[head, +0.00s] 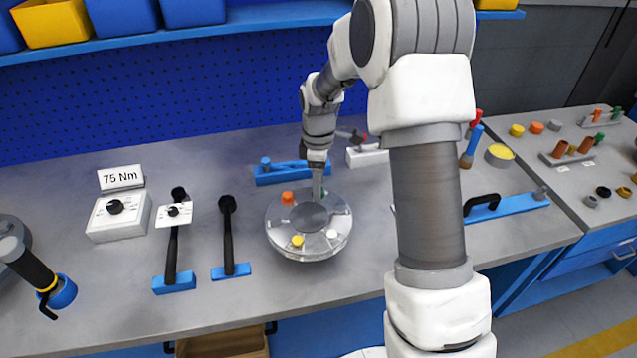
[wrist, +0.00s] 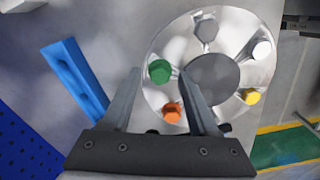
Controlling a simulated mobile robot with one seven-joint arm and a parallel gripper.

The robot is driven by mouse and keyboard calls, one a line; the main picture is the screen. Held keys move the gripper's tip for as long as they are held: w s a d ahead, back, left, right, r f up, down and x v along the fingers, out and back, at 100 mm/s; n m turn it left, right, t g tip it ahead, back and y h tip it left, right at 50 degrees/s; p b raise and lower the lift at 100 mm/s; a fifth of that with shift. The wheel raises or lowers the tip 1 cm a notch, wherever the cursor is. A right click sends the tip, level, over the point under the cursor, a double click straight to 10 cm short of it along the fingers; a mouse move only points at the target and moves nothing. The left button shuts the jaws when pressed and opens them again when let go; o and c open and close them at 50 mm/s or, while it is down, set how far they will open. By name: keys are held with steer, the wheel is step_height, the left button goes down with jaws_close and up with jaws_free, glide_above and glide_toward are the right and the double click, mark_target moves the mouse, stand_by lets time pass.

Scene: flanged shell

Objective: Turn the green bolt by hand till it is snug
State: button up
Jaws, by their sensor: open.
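The green bolt (wrist: 159,71) stands in the flange of a round, clear shell (head: 282,240) on the bench. My gripper (head: 318,193) points down at the far side of the shell and partly hides the green bolt (head: 324,191) in the head view. In the wrist view my gripper (wrist: 161,74) is open, with the green bolt showing between its fingertips. Whether the fingers touch the bolt, and how far it is screwed in, I cannot tell. The shell also bears an orange bolt (wrist: 173,112), a yellow bolt (wrist: 251,96), a white bolt (wrist: 262,49) and a grey bolt (wrist: 206,29).
A blue holder (wrist: 75,78) lies close behind the shell. Two black-handled tools (head: 228,235) stand in blue bases to the left, near a white dial box (head: 120,215) and a "75 Nm" sign (head: 121,178). The bench in front of the shell is clear.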

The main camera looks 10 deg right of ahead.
jaws_close()
stand_by(0.3)
steer(key=shift+m, duration=0.3)
steer(key=m, duration=0.9)
steer(key=shift+w+r+m, duration=0.1)
steer(key=shift+m, duration=0.3)
steer(key=m, duration=0.5)
steer(key=shift+a+r+p, duration=0.1)
steer(key=shift+p, duration=0.2)
steer(key=shift+w+m, duration=0.1)
steer(key=shift+m, duration=2.2)
